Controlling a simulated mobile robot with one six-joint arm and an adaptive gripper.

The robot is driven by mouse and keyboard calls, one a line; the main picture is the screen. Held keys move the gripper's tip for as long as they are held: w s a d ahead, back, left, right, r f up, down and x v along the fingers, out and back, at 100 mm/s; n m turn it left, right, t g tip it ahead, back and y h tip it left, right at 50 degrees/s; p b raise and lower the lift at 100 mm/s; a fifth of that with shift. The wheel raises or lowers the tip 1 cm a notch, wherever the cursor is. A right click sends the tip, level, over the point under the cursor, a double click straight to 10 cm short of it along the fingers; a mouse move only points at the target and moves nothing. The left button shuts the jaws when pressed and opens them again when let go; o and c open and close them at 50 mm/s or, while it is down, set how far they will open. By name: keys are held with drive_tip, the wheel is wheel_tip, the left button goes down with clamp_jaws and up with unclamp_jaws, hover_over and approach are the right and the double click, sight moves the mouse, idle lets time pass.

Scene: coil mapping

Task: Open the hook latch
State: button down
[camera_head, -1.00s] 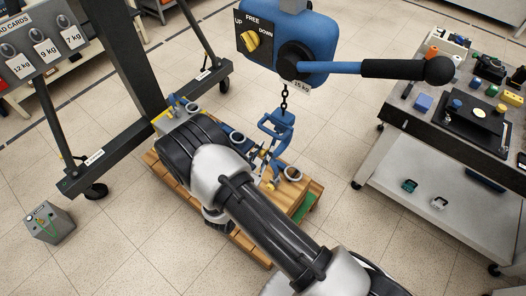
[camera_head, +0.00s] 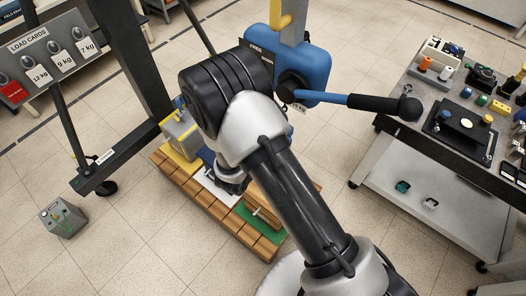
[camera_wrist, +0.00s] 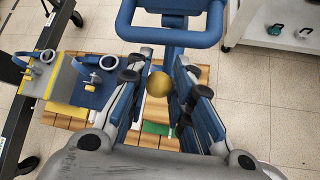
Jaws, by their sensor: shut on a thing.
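In the wrist view, my gripper (camera_wrist: 158,78) has one finger on each side of a round brass ball (camera_wrist: 159,86), and is shut on it. The ball sits below a blue looped frame (camera_wrist: 200,40), which looks like part of the hook. The contact points are partly hidden by the dark finger pads, and I cannot tell whether the latch is open. In the head view, my own arm covers the gripper and the hook. The blue hoist body (camera_head: 312,68) with its black-gripped lever (camera_head: 372,104) shows behind the arm.
A wooden pallet (camera_head: 200,196) lies below. Blocks with rings, one grey and yellow (camera_wrist: 40,78) and one blue (camera_wrist: 92,92), stand left in the wrist view. A parts cart (camera_head: 430,190) stands right. A grey box (camera_head: 62,217) and gantry leg (camera_head: 125,60) are left.

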drive_tip(key=shift+s+f, duration=0.15)
drive_tip(key=shift+f, duration=0.05)
drive_tip(key=c, duration=1.4)
unclamp_jaws()
drive_tip(key=shift+d+r, duration=0.1)
drive_tip(key=v, duration=1.2)
drive_tip(key=shift+r, duration=0.15)
